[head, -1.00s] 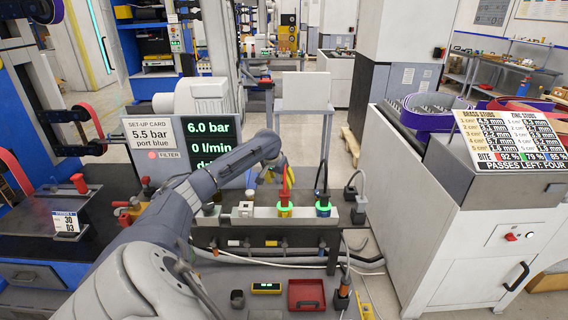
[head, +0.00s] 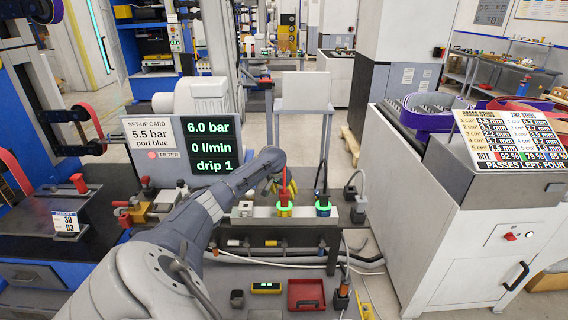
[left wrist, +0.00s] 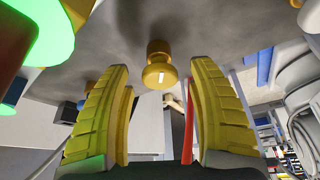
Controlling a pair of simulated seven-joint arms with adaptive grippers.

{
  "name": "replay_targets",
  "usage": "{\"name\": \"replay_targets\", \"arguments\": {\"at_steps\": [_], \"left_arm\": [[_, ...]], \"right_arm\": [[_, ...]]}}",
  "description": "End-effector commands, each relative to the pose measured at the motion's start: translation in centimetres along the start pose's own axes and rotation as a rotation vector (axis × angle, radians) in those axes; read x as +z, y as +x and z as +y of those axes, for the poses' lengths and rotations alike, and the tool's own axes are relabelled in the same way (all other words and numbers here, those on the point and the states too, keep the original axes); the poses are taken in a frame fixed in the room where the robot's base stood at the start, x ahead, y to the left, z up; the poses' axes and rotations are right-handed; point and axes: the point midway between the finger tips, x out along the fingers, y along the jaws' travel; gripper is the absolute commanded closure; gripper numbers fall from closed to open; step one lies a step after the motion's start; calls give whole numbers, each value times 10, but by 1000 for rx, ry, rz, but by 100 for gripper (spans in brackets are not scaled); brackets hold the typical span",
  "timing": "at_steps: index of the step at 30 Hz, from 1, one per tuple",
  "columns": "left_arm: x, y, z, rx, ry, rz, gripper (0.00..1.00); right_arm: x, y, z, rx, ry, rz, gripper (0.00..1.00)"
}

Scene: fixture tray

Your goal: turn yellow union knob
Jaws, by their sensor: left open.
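A yellow, brass-looking knob (left wrist: 160,74) stands out from a grey surface in the left wrist view. It appears between and beyond the tips of my left gripper (head: 270,186), whose yellow fingers are spread with nothing held. Contact with the knob does not show. In the head view I cannot pick this knob out. A yellow union (head: 284,212) with a green glowing ring and a red hose sits on the fixture just right of the gripper. A blue union (head: 323,209) with a green ring stands further right. My right gripper is not in view.
A screen (head: 209,146) reads 6.0 bar, 0 l/min, drip 1. A set-up card (head: 153,133) reads 5.5 bar, port blue. A white block (head: 243,209) sits left of the yellow union. A red tray (head: 306,294) and a small display (head: 266,287) lie in front.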

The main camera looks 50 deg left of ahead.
Motion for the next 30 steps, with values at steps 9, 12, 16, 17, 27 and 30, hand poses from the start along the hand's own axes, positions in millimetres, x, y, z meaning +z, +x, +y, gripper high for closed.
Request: {"name": "replay_targets", "arguments": {"at_steps": [9, 12, 16, 17, 27, 30], "left_arm": [[0, 0, 0, 0, 0, 0, 65], [0, 0, 0, 0, 0, 0, 76], [0, 0, 0, 0, 0, 0, 91], [0, 0, 0, 0, 0, 0, 95], [0, -1, -1, 17, 42, 1, 100], [0, -1, -1, 38, 89, 1, 100]], "right_arm": [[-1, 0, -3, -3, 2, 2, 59], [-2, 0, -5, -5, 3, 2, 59], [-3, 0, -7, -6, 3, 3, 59], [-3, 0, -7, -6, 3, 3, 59], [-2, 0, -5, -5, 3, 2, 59], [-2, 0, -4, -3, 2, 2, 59]]}}
